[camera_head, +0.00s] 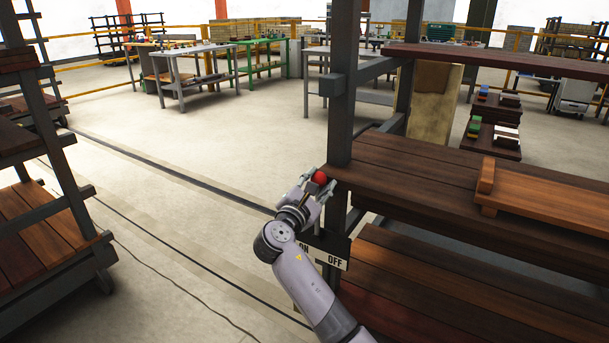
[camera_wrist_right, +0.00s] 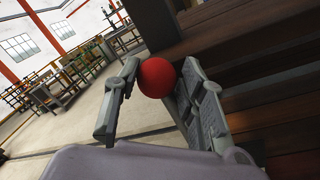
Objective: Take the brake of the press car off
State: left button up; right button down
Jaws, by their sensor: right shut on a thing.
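The press car (camera_head: 420,160) is a dark wooden-decked rack with grey posts on the right of the head view. Its brake lever has a round red knob (camera_head: 320,178) by the car's near left post. My right gripper (camera_head: 319,184) is shut on the brake lever at the knob. In the right wrist view the red knob (camera_wrist_right: 157,77) sits between the two fingers of my right gripper (camera_wrist_right: 155,85). The lever's lower part is mostly hidden. My left gripper is out of view.
A wooden board (camera_head: 545,195) lies on the car's upper deck. Another dark rack (camera_head: 45,215) stands at the far left. Open floor with a dark rail (camera_head: 170,170) lies between them. Worktables (camera_head: 200,75) stand at the back.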

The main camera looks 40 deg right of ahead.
aim_at(350, 188)
jog(key=s+m, duration=0.1)
jog(key=s, duration=0.1)
jog(key=s+d+f+m, duration=0.1)
jog(key=s+d+m+b, duration=0.1)
jog(key=s+m, duration=0.1)
jog(key=shift+s+f, duration=0.3)
jog(key=shift+s, duration=0.05)
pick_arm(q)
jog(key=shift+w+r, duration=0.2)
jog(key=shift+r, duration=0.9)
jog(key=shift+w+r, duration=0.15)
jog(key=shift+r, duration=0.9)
pick_arm(e)
jog(key=shift+s+d+f+m+h, duration=0.15)
jog(key=shift+s+d+m+h, duration=0.15)
jog(key=shift+s+m, duration=0.2)
jog(key=c, duration=1.2)
grip_release()
jog(key=shift+a, duration=0.15)
jog(key=shift+o, duration=0.5)
